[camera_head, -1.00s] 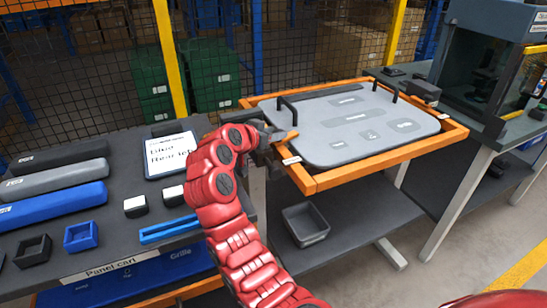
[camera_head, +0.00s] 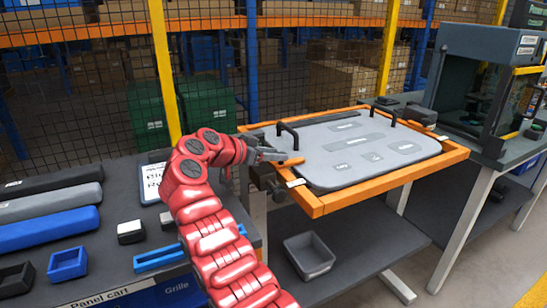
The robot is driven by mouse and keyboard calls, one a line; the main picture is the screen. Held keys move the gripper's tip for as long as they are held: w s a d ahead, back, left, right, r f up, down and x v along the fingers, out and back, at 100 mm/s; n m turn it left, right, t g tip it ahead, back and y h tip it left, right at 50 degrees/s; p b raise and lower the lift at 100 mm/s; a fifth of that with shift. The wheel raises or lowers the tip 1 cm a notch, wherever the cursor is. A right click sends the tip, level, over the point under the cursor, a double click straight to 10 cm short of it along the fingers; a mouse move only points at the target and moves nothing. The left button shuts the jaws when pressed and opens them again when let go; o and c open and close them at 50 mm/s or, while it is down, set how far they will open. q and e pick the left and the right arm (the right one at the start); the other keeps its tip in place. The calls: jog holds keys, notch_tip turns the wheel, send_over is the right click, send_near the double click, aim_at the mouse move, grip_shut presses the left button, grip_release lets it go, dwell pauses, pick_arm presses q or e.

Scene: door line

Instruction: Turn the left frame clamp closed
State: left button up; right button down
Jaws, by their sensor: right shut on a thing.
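The grey door panel (camera_head: 375,158) lies flat in an orange frame (camera_head: 400,180) on a stand. The left frame clamp (camera_head: 264,178) sits at the frame's left side, dark with an orange handle (camera_head: 291,162). My right gripper (camera_head: 277,156), on the red arm, is at this clamp, shut on its handle. The fingers cover part of the handle and clamp, so the exact contact is hard to see. Another clamp (camera_head: 424,117), dark with an orange end, is at the frame's far right corner. My left gripper is out of view.
The panel cart (camera_head: 110,235) on the left holds dark, grey and blue bars, small bins and a tablet (camera_head: 153,182) partly behind my arm. Two black handles (camera_head: 288,134) rise from the panel. A grey bin (camera_head: 309,256) sits on the lower shelf. A glass-fronted cabinet (camera_head: 485,85) stands right.

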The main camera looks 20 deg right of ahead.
jog(key=shift+f, duration=0.1)
dwell(0.3)
jog(key=shift+c, duration=2.2)
grip_release()
jog(key=shift+d, duration=0.1)
